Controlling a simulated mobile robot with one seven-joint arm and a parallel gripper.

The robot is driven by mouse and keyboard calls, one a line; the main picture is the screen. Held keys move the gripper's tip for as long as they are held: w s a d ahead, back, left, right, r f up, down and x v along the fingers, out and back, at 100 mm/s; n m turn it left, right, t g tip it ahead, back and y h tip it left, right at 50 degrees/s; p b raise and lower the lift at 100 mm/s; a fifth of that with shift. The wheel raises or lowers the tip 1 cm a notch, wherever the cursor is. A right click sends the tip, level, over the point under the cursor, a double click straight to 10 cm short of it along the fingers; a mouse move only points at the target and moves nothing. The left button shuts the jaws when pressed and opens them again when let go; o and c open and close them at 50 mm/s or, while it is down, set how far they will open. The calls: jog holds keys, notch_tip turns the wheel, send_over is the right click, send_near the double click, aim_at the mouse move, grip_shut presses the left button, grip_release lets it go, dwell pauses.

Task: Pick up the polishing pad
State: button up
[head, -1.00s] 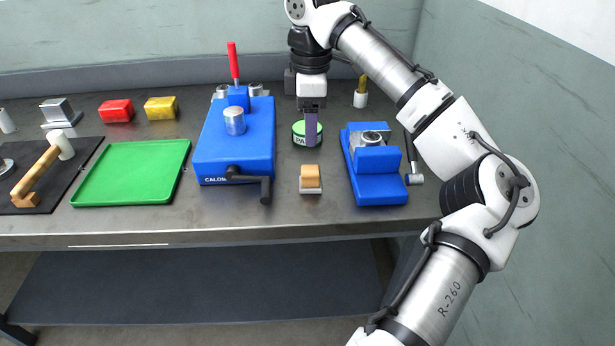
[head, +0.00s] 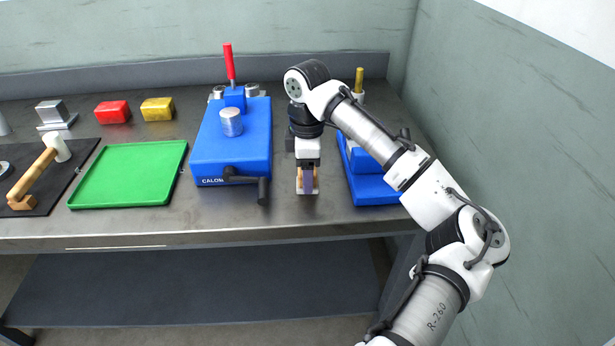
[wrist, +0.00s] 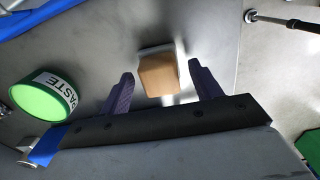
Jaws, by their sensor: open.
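The polishing pad, a tan block on a pale base (head: 315,183), sits on the bench between the two blue fixtures. In the head view my gripper (head: 307,186) is right over it and hides most of it. In the wrist view the pad (wrist: 158,74) shows between and just beyond the tips of the two purple fingers. My gripper (wrist: 162,84) is open, one finger on each side of the block, and holds nothing. I cannot tell whether the fingers have reached the pad's height.
The green PASTE tin (wrist: 45,95) stands close by; my arm hides it in the head view. The blue press (head: 232,150) with its black crank (head: 262,188) is left, the blue vise (head: 370,188) right. The green tray (head: 130,175) lies farther left. Bench in front is clear.

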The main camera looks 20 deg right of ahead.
jog(key=shift+f, duration=0.35)
jog(key=shift+c, duration=0.4)
jog(key=c, duration=1)
notch_tip(320, 180, up, 20)
jog(key=shift+p, duration=0.3)
